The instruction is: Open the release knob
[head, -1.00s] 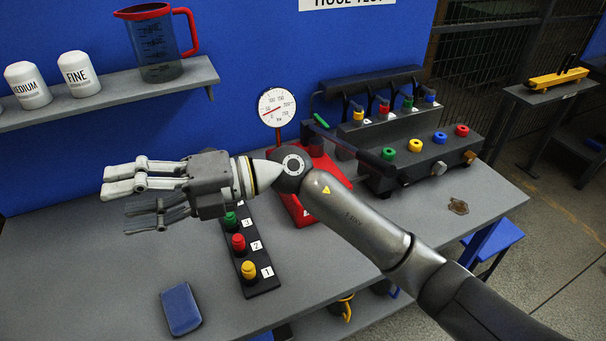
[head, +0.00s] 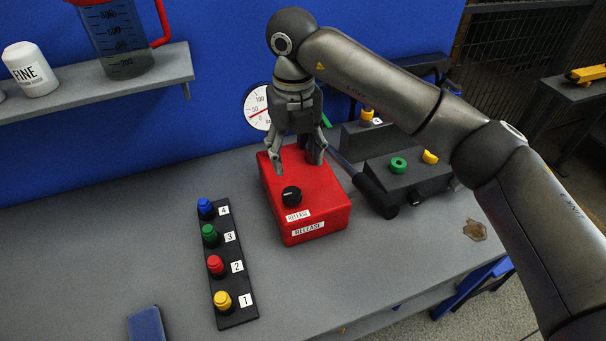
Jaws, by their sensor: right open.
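The black release knob (head: 291,195) sits on top of a red box (head: 320,215), near its front left. Labels reading RELEASE are on the box beside the knob and on its front. My right gripper (head: 297,160) points down over the back part of the red box, behind the knob. Its fingers are apart with nothing between them, and they appear clear of the knob. The dial gauge (head: 257,108) behind the box is partly hidden by the gripper. My left gripper is not in view.
A black strip (head: 232,262) with several coloured pegs numbered 1 to 4 lies left of the box. A dark fixture (head: 408,180) with coloured knobs stands at right, partly behind my arm. A blue block (head: 146,325) lies at the front. A shelf (head: 100,95) holds a jug (head: 118,40).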

